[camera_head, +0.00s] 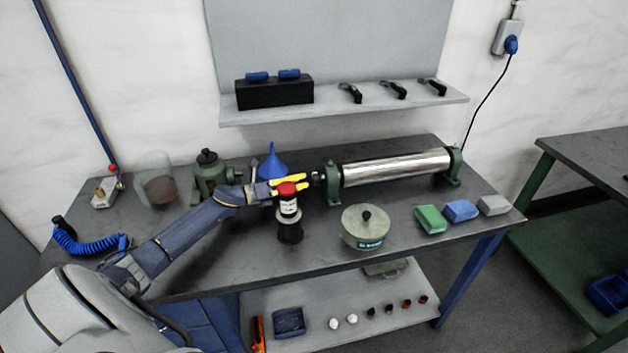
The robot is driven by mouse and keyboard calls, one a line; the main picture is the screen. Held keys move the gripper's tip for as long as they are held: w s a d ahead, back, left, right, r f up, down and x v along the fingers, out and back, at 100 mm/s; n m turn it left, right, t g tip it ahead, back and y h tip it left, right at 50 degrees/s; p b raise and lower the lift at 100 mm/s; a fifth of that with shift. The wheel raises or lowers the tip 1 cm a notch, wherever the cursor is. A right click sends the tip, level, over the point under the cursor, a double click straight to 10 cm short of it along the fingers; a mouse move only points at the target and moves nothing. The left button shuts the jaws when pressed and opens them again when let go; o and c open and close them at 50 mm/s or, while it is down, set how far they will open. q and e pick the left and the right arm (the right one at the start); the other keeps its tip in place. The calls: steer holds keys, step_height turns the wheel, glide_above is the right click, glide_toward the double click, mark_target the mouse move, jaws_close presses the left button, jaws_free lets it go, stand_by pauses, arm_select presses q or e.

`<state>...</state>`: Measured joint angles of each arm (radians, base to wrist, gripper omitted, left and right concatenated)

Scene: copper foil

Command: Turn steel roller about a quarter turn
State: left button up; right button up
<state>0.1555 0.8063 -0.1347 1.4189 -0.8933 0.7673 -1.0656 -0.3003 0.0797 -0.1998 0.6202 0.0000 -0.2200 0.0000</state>
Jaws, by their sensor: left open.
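The steel roller (396,168) is a shiny cylinder lying level between two green end stands (332,184) at the back right of the table. A dark knob or shaft end (316,177) sticks out at its left end. My left gripper (305,181) has yellow fingers and is open, pointing right at this shaft end. Its fingertips are close to the shaft end, and I cannot tell whether they touch it. My right gripper is not in view.
A blue funnel (272,163) and a green pot-like device (209,175) stand behind my left arm. A lidded round tin (365,227) stands in front of the roller. Green, blue and grey blocks (461,210) lie at the right. A shelf (345,100) hangs above.

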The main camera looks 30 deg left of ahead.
mark_target(312, 180)
arm_select(q)
steer(key=shift+x, duration=2.55)
steer(key=shift+c, duration=0.3)
steer(key=c, duration=1.2)
